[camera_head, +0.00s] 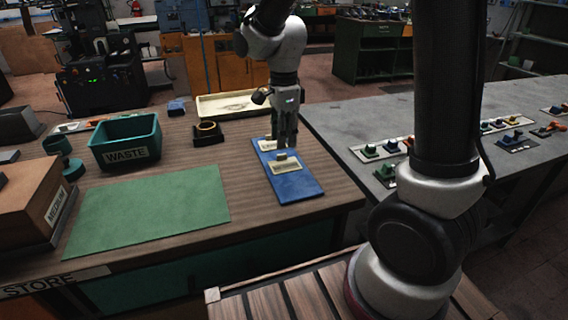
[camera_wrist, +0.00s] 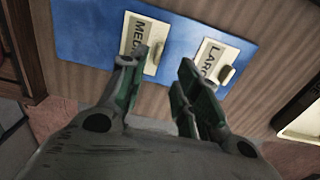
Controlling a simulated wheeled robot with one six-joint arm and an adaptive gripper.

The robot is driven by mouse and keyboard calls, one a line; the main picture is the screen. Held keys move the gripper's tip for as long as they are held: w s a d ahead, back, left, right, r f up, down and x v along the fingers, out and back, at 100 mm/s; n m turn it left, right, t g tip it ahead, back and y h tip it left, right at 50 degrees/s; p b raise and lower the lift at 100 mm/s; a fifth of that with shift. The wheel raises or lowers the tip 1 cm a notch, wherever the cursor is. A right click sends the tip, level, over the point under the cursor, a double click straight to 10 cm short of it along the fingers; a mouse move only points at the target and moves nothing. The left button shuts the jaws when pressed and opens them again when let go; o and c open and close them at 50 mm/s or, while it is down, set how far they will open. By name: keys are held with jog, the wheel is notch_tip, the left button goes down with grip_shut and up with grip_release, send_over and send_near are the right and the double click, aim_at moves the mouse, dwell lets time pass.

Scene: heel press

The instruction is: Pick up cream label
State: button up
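A blue board (camera_head: 296,190) on the wooden table carries two cream labels, one nearer the front (camera_head: 286,168) and one farther back (camera_head: 267,146). In the wrist view, on the blue board (camera_wrist: 85,35), one label reads "MED" (camera_wrist: 132,36), its end covered by a finger, and the other reads "LARG" (camera_wrist: 207,53). Each has a small raised cream grip. My gripper (camera_head: 285,143) points down over the board, close to the labels. In the wrist view my gripper's (camera_wrist: 158,76) two green fingers stand apart with nothing between them.
A green mat (camera_head: 150,208), a teal "WASTE" bin (camera_head: 100,155), a dark holder with a ring (camera_head: 208,136) and a cream tray (camera_head: 215,107) share the table. A brown box (camera_head: 25,205) stands at left. A grey table (camera_head: 350,120) with several small parts is at right.

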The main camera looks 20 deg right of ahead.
aim_at(285, 162)
jog(key=f, duration=0.4)
jog(key=shift+s+d+f, duration=0.2)
jog(key=shift+s+f, duration=0.05)
jog(key=shift+f, duration=0.05)
jog(key=shift+c, duration=0.5)
grip_shut()
